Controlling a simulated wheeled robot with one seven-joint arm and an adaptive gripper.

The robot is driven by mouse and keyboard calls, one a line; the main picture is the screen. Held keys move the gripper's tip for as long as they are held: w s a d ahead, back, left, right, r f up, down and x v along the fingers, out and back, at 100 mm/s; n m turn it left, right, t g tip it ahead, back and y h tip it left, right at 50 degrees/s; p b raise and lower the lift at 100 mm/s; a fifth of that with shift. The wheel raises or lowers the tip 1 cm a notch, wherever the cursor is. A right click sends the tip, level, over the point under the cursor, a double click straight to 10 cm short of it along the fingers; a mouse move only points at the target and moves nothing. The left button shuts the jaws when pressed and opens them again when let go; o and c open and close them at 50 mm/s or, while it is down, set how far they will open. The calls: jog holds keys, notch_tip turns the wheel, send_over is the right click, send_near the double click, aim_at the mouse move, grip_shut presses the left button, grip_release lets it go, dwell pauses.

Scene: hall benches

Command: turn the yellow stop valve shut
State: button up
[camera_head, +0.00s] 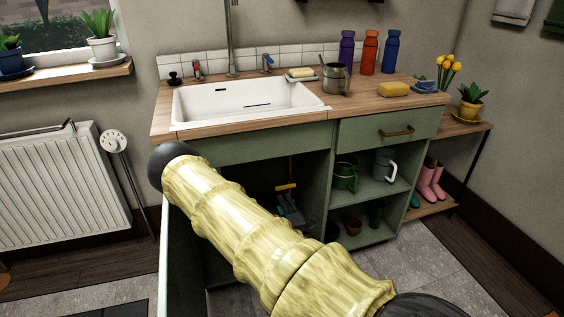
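A small yellow bar (286,187), which looks like the handle of the stop valve, shows in the dark open space under the sink. It lies roughly level, at the lower end of a thin upright pipe. Just below it is a grey-blue jointed shape with a bit of teal, which appears to be my gripper (291,210). It is close to the yellow bar, but I cannot tell whether they touch. Its fingers are too small and dark to show whether they are open or shut. My large yellow-patterned arm hides what is below and left of it.
A white sink (245,101) is set in the wooden worktop above. Shelves at the right hold a green watering can (346,176) and a pale jug (384,164). An open green door (176,262) stands at the left of the cabinet. A radiator (55,185) is farther left.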

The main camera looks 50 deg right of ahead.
jog(key=shift+v, duration=1.15)
jog(key=shift+a, duration=0.1)
jog(key=s+a+f+m+g+y, duration=0.4)
jog(key=s+a+f+m+g, duration=0.65)
jog(key=a+f, duration=0.6)
jog(key=s+a+m+g+y, duration=0.1)
jog(key=s+a+g+y, duration=0.2)
jog(key=s+a, duration=0.7)
jog(key=s+a+m+g+y, duration=0.1)
jog(key=s+a+g+y, duration=0.1)
jog(key=s+a, duration=0.8)
notch_tip(320, 180, up, 26)
jog(key=w+a+p, duration=0.2)
jog(key=p, duration=2.5)
jog(key=shift+w+r, duration=0.15)
jog(key=shift+w, duration=0.2)
